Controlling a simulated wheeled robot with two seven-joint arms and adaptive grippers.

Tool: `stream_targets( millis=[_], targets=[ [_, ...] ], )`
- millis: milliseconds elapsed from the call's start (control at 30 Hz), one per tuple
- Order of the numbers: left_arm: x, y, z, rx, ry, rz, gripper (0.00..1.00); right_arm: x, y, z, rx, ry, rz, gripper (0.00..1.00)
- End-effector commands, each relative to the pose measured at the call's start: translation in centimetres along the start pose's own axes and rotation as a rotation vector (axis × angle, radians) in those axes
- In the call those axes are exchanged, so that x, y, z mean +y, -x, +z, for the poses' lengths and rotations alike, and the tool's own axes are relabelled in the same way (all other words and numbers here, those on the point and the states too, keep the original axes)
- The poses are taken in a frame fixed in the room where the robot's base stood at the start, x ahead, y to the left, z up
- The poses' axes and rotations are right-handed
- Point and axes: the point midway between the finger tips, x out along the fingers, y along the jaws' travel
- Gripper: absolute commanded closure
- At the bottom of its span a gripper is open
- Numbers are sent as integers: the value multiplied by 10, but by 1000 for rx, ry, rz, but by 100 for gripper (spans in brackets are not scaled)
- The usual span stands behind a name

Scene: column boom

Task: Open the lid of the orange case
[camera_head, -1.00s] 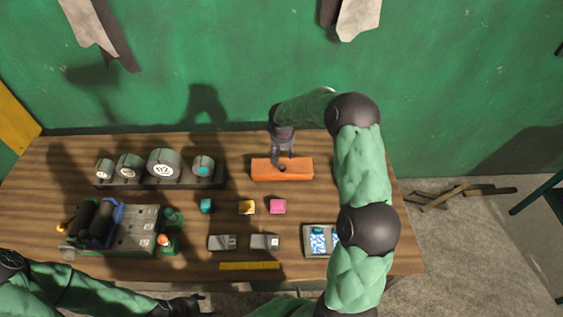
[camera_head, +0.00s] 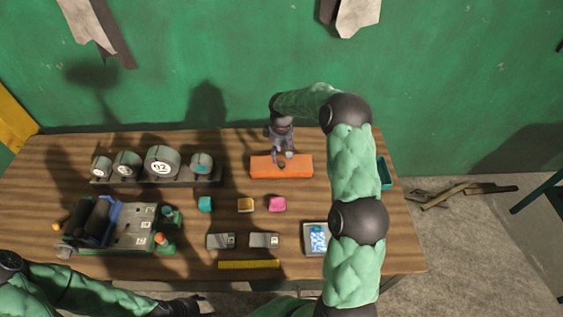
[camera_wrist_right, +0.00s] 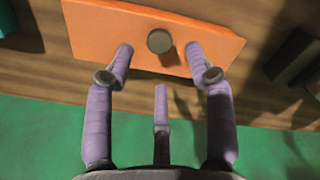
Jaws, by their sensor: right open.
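The orange case (camera_head: 301,167) lies at the back middle of the table, long and flat, and looks shut. In the right wrist view its orange top (camera_wrist_right: 105,30) has a round dark knob (camera_wrist_right: 159,41). My right gripper (camera_head: 282,158) is over the case's back edge in the head view. In the wrist view my right gripper (camera_wrist_right: 163,62) is open, with two purple fingers on either side of the knob and a third finger behind; nothing is held. Contact with the case cannot be told. My left gripper (camera_head: 182,307) is low at the front edge, its fingers unclear.
A machine model (camera_head: 125,225) is at left. A teal tray (camera_head: 384,173) is at right, partly behind my right arm.

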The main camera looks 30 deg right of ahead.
Motion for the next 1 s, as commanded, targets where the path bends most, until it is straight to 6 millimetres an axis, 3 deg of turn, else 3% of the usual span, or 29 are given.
stream_targets(
  millis=[100, 300, 733, 900, 933, 1000],
  targets=[
    [0, -1, 0, 0, 0, 0, 42, 0, -22, 1, -2, -1, -1, 46],
    [-1, -2, 0, 0, 0, 0, 42, 1, -44, 0, 0, -2, 1, 46],
    [-1, -2, 0, 0, 0, 0, 42, 1, -52, 0, 1, -2, 1, 46],
    [-1, -2, 0, 0, 0, 0, 42, 1, -52, 0, 1, -2, 1, 94],
    [-1, -2, 0, 0, 0, 0, 42, 1, -52, 0, 1, -2, 1, 100],
    [-1, -2, 0, 0, 0, 0, 42, 1, -52, 0, 1, -2, 1, 100]
  ],
)
